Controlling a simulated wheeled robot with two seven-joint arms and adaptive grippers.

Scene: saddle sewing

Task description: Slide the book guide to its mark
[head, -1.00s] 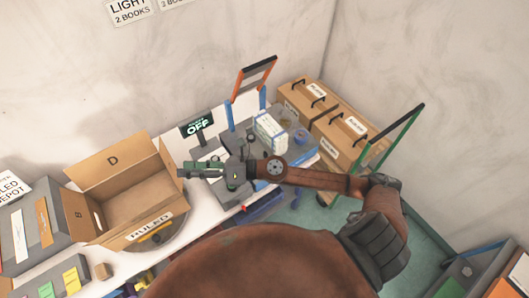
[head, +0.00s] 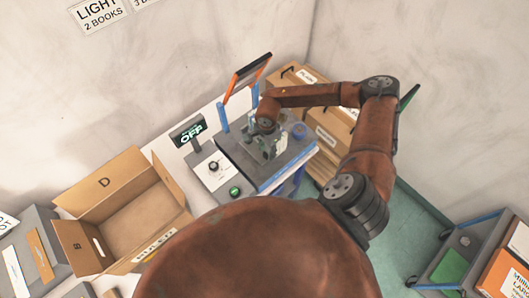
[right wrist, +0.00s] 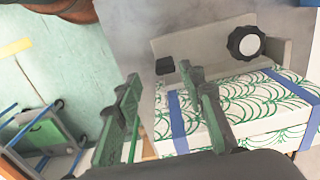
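The grey machine bed (head: 235,140) stands on the white table in the head view. My right gripper (head: 270,145) hangs over it and covers part of it. In the right wrist view, a white book stack with a green pattern and blue bands (right wrist: 245,105) lies behind and beside the right finger. A grey plate with a black, white-centred knob (right wrist: 245,43) stands behind the stack; it looks like the book guide, but I cannot be sure. My right gripper's fingers (right wrist: 160,75) are apart. Contact with anything is unclear. The guide's mark is not discernible. My left gripper is out of view.
An OFF display (head: 188,131) and a panel with a knob and green button (head: 216,170) sit left of the bed. An open cardboard box (head: 125,190) is further left. Cartons (head: 325,128) stand behind on the right. A cart (head: 455,255) is at lower right.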

